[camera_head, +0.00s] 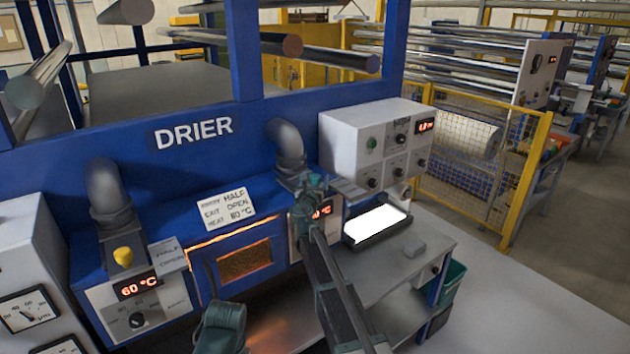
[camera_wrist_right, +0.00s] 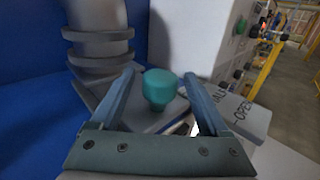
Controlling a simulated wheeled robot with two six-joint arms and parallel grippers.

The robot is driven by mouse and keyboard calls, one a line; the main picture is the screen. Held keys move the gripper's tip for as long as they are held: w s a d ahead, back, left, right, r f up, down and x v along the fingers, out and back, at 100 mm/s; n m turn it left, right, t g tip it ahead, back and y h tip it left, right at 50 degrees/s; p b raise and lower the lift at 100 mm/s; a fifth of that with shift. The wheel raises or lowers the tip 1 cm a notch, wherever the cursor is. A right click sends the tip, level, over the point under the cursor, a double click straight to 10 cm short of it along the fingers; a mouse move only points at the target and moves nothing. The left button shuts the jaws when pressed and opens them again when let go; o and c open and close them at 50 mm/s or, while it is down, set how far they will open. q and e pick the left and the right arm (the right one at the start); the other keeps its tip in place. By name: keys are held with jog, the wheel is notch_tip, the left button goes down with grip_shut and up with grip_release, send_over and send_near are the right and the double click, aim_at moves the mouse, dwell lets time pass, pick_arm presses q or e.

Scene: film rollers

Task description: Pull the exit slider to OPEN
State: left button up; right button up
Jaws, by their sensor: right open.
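The exit slider's teal knob (camera_wrist_right: 158,88) stands between the two fingers of my open right gripper (camera_wrist_right: 159,76) in the right wrist view. I see gaps on both sides of it, so the fingers seem not to touch it. In the head view my right gripper (camera_head: 316,184) is over the exit end of the drier and hides most of the knob. A dark green part of my left arm, probably its gripper (camera_head: 220,326), shows at the bottom; its fingers cannot be made out.
A sign (camera_head: 226,208) reads entry HALF, exit OPEN, heat 60 °C. The yellow entry knob (camera_head: 123,256) stands by its own plate (camera_head: 168,256). A bent duct (camera_head: 287,145) and a white control box (camera_head: 375,150) rise close behind my right gripper. A lit panel (camera_head: 376,222) lies right.

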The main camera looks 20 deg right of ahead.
jog(key=shift+c, duration=0.3)
grip_shut()
dwell(1.1)
